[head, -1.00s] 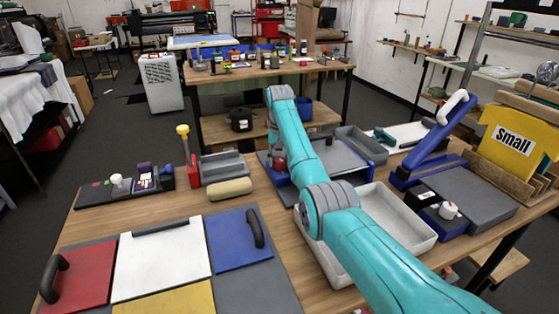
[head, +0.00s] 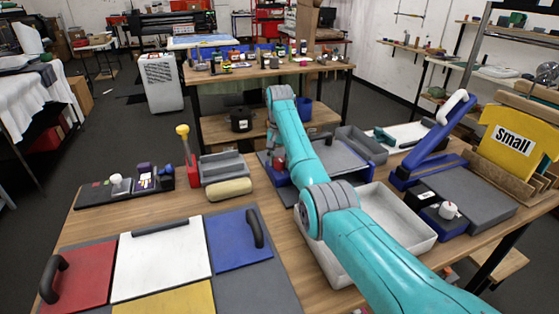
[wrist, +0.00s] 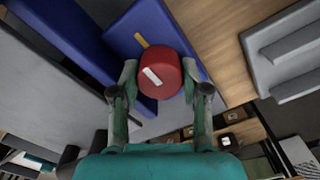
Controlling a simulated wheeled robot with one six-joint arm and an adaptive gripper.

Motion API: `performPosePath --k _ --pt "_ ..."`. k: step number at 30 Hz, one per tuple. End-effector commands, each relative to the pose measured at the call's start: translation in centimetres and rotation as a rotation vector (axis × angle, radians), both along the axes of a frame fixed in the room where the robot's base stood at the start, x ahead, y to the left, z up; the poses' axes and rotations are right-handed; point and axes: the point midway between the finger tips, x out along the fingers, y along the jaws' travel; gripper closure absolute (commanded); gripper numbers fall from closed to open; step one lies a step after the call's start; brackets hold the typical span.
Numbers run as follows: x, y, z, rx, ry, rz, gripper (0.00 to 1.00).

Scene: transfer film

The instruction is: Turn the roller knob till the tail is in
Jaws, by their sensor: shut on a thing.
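The red roller knob (wrist: 172,66) is a round cylinder with a white mark on its face, in the middle of the wrist view. It sits against a blue housing (wrist: 123,33), which has a short yellow mark up and left of the knob. My gripper (wrist: 159,79) has one finger on each side of the knob and is shut on it. In the head view a bit of the red knob (head: 279,161) shows beside my arm. My arm hides most of the gripper there. The roller machine's grey bed (head: 335,160) lies behind my arm. I cannot make out a film tail.
A white tray (head: 411,224) lies under my forearm. A blue press with a raised lever (head: 435,140) stands to the right. A tan roll (head: 229,189) and a grey tray (head: 224,170) lie left of the machine. Coloured panels (head: 160,260) cover the front left.

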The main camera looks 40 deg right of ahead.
Motion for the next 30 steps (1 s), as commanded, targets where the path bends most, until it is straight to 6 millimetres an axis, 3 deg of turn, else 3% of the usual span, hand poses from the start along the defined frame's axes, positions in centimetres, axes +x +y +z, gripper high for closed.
performPosePath --k 1,3,4,17,30 --pt "0.0 0.0 -0.1 0.001 0.002 0.000 0.49" --pt "0.0 0.0 -0.1 0.001 0.002 0.000 0.32" --pt "0.0 0.0 -0.1 0.001 0.002 0.000 0.30" --pt "0.0 -0.1 0.8 -0.002 -0.001 0.000 0.30" --pt "0.0 0.1 6.5 0.001 0.001 0.001 0.30"
